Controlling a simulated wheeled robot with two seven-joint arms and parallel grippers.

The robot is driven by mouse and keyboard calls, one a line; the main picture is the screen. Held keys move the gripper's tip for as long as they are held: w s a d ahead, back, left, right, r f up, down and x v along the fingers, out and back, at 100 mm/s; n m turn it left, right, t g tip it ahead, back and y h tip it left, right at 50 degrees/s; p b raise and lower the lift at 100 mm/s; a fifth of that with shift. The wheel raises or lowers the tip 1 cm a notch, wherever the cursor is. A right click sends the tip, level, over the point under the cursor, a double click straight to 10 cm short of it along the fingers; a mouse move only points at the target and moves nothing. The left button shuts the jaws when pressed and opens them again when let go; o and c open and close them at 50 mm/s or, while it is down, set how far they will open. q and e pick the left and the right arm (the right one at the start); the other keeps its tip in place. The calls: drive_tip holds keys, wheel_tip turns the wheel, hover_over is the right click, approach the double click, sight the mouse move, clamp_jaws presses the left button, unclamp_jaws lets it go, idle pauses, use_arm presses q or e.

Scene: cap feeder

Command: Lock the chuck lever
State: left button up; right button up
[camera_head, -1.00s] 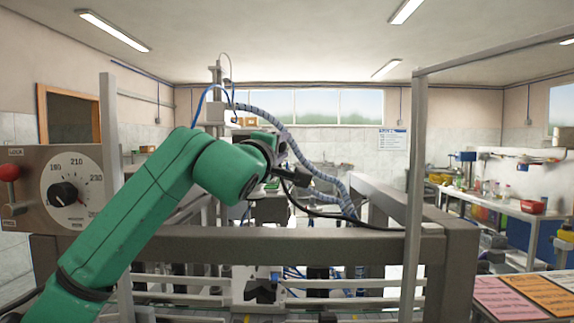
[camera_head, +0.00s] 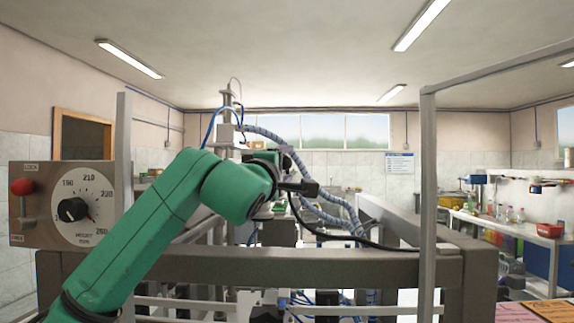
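A lever with a red knob (camera_head: 22,187) is on the grey control panel (camera_head: 45,235) at the left. Its knob is at the upper part, just below a small label that seems to read LOCK. A lower label is too small to read. My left arm is green and reaches across the middle, over the grey frame. My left gripper (camera_head: 302,188) is at its far end, pointing right, well to the right of the lever and apart from it. Its fingers are too small and dark to tell open from shut. My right gripper is not in view.
A white dial with a black knob (camera_head: 72,210) is beside the lever on the panel. A grey beam (camera_head: 350,268) and uprights (camera_head: 428,200) stand around my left arm. A ribbed hose (camera_head: 325,215) and cables hang near the gripper. A cluttered bench (camera_head: 520,228) is at the right.

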use_arm(q)
drive_tip(key=shift+s+f+b, duration=0.15)
drive_tip(key=shift+s+b, duration=0.3)
drive_tip(key=b+v, duration=0.6)
drive_tip(key=v, duration=0.7)
drive_tip(key=shift+s+a, duration=0.25)
drive_tip(key=shift+s, duration=0.1)
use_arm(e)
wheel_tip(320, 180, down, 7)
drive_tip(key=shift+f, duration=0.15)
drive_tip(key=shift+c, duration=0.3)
